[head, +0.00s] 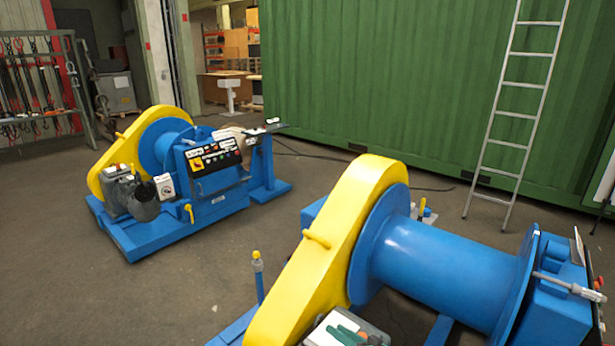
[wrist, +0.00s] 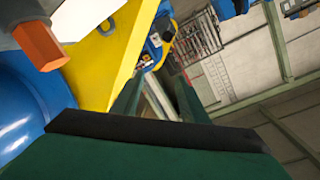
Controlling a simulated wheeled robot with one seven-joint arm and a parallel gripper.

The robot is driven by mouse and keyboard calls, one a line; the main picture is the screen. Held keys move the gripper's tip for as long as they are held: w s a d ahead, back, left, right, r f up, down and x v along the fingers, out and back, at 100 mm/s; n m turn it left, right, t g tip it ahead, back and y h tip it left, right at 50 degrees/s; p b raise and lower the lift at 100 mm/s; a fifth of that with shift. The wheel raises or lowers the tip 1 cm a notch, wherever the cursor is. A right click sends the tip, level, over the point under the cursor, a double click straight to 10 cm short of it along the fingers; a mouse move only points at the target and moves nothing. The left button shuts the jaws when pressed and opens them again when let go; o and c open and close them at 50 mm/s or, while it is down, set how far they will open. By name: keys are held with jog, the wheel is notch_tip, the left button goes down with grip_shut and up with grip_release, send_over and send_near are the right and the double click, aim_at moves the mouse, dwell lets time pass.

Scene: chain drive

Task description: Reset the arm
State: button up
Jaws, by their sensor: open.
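My gripper (wrist: 158,90) shows in the wrist view as a dark green body with a black edge and two green fingers spread apart. It is open, and nothing shows between the fingers. The yellow chain guard (head: 335,240) of the near blue winch stands in the middle of the head view, and part of it is left of my fingers in the wrist view (wrist: 108,60). The winch's blue drum (head: 440,262) lies to the right of the guard. An orange hexagonal end on a grey part (wrist: 40,45) is close at the wrist view's upper left.
A second blue winch with a yellow guard (head: 130,150) stands at the left. A grey box with green pieces (head: 345,330) is at the bottom edge. A ladder (head: 515,115) leans on a green container (head: 390,80). Concrete floor (head: 190,285) is open between the winches.

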jog(key=s+a+f+m+g+h, duration=0.15)
jog(key=s+f+h, duration=0.25)
jog(key=s+f, duration=0.65)
jog(key=s+a+f+m+h, duration=0.2)
jog(key=s+a+f+h, duration=0.1)
jog(key=s+f, duration=0.75)
jog(key=s+f+h, duration=0.2)
jog(key=s, duration=0.7)
jog(key=s+a+r+t+h, duration=0.3)
jog(key=s+r, duration=1.5)
jog(key=s, duration=0.3)
jog(key=s+a+r+n+t, duration=0.1)
jog(key=s+r, duration=0.1)
jog(key=r, duration=0.5)
jog(key=s+a+r+n+t, duration=0.1)
jog(key=s+a+r, duration=0.1)
jog(key=r, duration=0.5)
jog(key=shift+s+r+y, duration=0.2)
jog(key=shift+s+y, duration=0.1)
jog(key=shift+s, duration=0.1)
jog(key=shift+t, duration=0.25)
